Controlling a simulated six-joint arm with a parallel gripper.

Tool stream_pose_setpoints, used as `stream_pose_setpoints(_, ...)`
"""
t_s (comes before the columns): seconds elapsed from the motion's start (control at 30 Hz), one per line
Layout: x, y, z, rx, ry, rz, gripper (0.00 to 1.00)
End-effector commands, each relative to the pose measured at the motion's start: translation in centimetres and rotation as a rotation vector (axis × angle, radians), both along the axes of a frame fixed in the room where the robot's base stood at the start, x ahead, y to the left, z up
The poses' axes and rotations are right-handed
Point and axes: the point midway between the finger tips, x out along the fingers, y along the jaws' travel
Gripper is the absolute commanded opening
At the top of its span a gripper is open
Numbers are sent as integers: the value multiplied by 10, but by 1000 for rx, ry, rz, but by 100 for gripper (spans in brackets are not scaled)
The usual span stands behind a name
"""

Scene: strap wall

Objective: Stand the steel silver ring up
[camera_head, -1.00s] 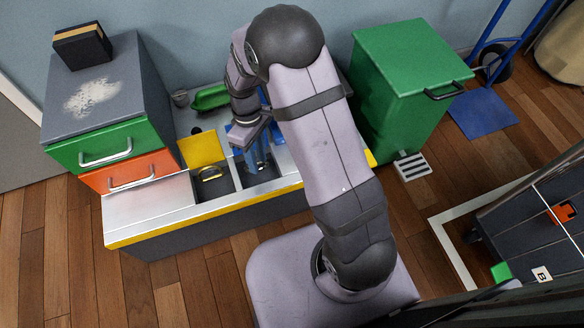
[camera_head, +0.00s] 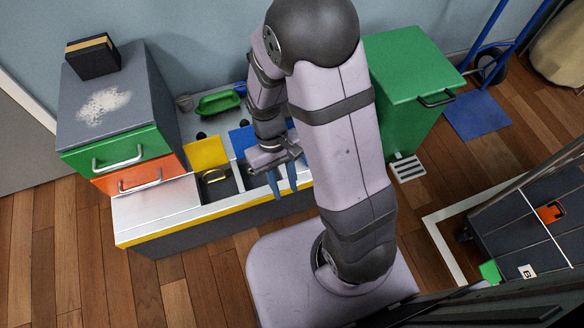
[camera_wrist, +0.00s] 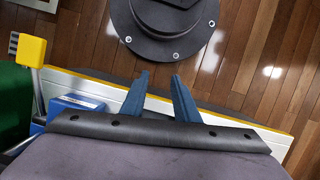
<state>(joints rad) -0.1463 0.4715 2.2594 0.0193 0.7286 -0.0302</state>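I cannot pick out a steel silver ring for certain in either view. My gripper (camera_head: 284,192) is over the front edge of the low bench (camera_head: 150,205), at its right part. Its two blue fingers point down and stand apart. In the wrist view my gripper (camera_wrist: 159,76) shows a clear gap with nothing between the fingertips. Left of it, a dark compartment (camera_head: 226,187) with a curved yellowish bar lies before a raised yellow panel (camera_head: 205,152). A raised blue panel (camera_head: 243,139) stands behind my gripper, partly hidden by my arm.
A drawer cabinet (camera_head: 150,95) with a dark box (camera_head: 92,58) on top stands at the left. A green bin (camera_head: 405,70) stands right. The floor in front is clear.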

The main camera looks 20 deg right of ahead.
Motion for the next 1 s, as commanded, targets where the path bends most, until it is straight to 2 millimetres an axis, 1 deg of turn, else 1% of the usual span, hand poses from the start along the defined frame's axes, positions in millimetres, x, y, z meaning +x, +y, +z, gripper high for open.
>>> stream_pose_setpoints(0.03,-3,-1,16,-2,-2,-9,28)
stream_pose_setpoints(0.2,-12,-5,44,-8,-9,-25,28)
stream_pose_setpoints(0.4,-20,-9,71,-10,-17,-36,28)
stream_pose_setpoints(0.5,-23,-10,80,-10,-21,-38,28)
stream_pose_setpoints(0.7,-26,-11,90,-10,-25,-40,28)
stream_pose_setpoints(1.0,-27,-11,91,-10,-26,-40,28)
